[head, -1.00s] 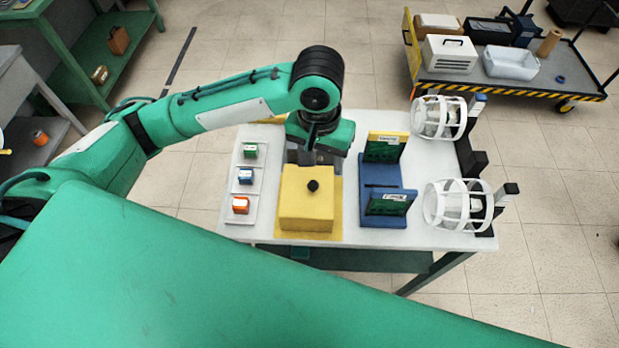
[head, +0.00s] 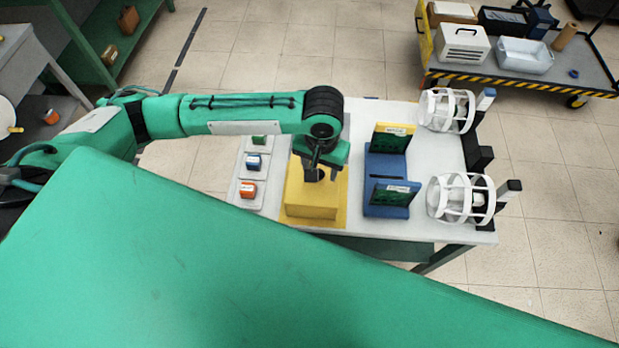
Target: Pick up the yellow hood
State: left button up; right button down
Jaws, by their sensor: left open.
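The yellow hood (head: 311,203) is a box-shaped cover standing on a yellow base (head: 342,213) on the white table. Its dark top knob is mostly hidden behind my left gripper. My left gripper (head: 316,174) points down right over the top of the hood, around or just above the knob. Its fingers are apart; I cannot tell whether they touch the knob. My right gripper is not in view.
Two white cages (head: 462,200) are at the table's right. My green body covers the foreground.

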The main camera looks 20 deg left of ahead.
pick_arm(q)
jog(key=shift+f, duration=1.25)
grip_shut()
jog(key=shift+r, duration=0.1)
